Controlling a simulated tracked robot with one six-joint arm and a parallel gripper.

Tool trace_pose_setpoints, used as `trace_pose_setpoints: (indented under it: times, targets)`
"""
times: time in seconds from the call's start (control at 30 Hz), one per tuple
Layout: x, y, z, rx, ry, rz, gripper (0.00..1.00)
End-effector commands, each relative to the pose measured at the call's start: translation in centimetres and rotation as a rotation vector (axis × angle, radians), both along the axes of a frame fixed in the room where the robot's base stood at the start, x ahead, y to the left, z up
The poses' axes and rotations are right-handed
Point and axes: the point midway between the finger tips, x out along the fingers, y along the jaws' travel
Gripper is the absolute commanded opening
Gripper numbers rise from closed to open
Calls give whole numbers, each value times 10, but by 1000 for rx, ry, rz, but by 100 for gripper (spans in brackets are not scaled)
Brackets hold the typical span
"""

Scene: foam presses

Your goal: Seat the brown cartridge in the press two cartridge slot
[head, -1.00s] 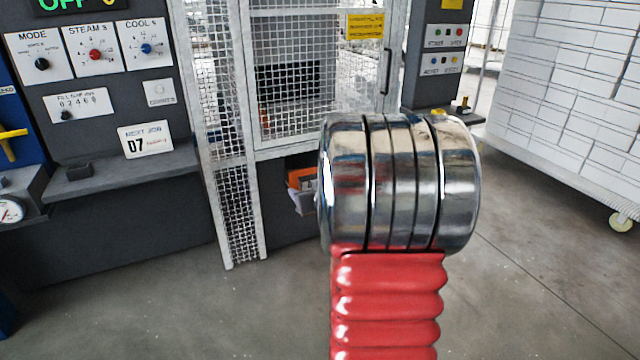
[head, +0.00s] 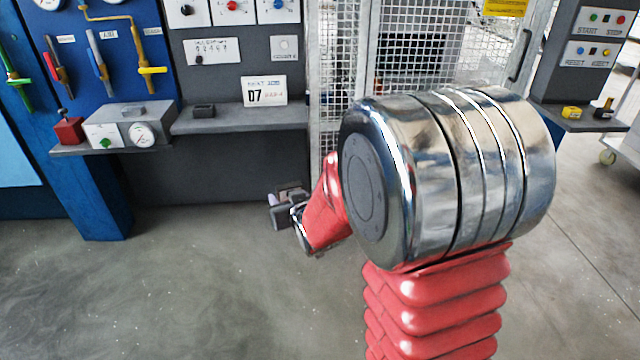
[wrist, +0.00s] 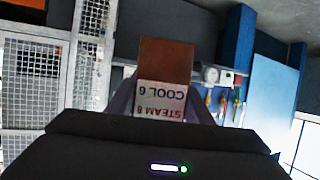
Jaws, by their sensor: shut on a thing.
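The brown cartridge (wrist: 165,60) is in the wrist view, with a white label reading STEAM 8 and COOL 6 upside down. My gripper (wrist: 163,97) is shut on its lower, labelled end. In the head view my gripper (head: 287,203) shows small and grey beyond my red arm, above the floor and in front of the dark press cabinet. The cartridge cannot be made out clearly there.
A blue panel (head: 110,40) with coloured valve handles stands left, with a gauge box (head: 132,130) on its ledge. A mesh gate (head: 440,60) is behind my arm. A right-hand shelf holds a yellow block (head: 572,112) and a dark item (head: 604,109). Floor at front left is clear.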

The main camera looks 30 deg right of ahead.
Motion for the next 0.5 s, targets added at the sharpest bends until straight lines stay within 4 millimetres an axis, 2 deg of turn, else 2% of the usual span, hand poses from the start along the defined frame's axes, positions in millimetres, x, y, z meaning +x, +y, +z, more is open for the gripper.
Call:
trace_pose_setpoints:
  times: [0.03,0.2,0.33,0.5]
  targets:
    - [-1,19,-4,0,1,21,23]
    - [-9,63,-14,1,0,61,23]
    - [-13,80,-18,0,0,77,23]
    - [-15,84,-19,0,-1,80,23]
